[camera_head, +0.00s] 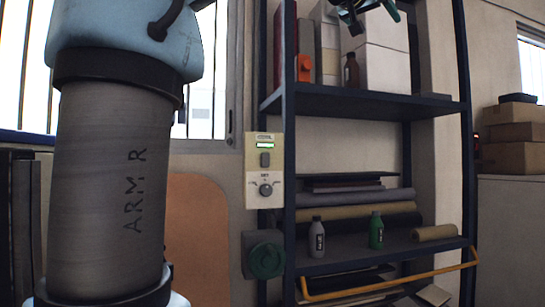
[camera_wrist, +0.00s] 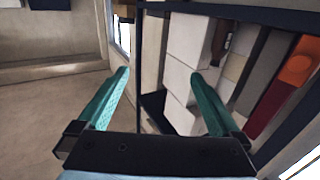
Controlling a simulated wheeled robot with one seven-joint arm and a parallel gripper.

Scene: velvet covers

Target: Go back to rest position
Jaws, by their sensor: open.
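My gripper (camera_wrist: 160,76) is open, its two green fingers spread apart with nothing between them. In the head view my gripper (camera_head: 370,8) is partly cut off by the top edge, in front of the shelf unit's upper part. My arm with the marking "ARM R" fills the left of the head view. In the wrist view, white boxes (camera_wrist: 188,62) on the shelf lie beyond the fingers; I cannot tell the exact gap.
A dark shelf unit (camera_head: 375,103) holds boxes, a brown bottle (camera_head: 352,70), an orange item (camera_head: 304,66), rolls, a grey bottle (camera_head: 317,237) and a green bottle (camera_head: 376,231). A control panel (camera_head: 264,170) is beside it. Cardboard boxes (camera_head: 513,133) stand at the right.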

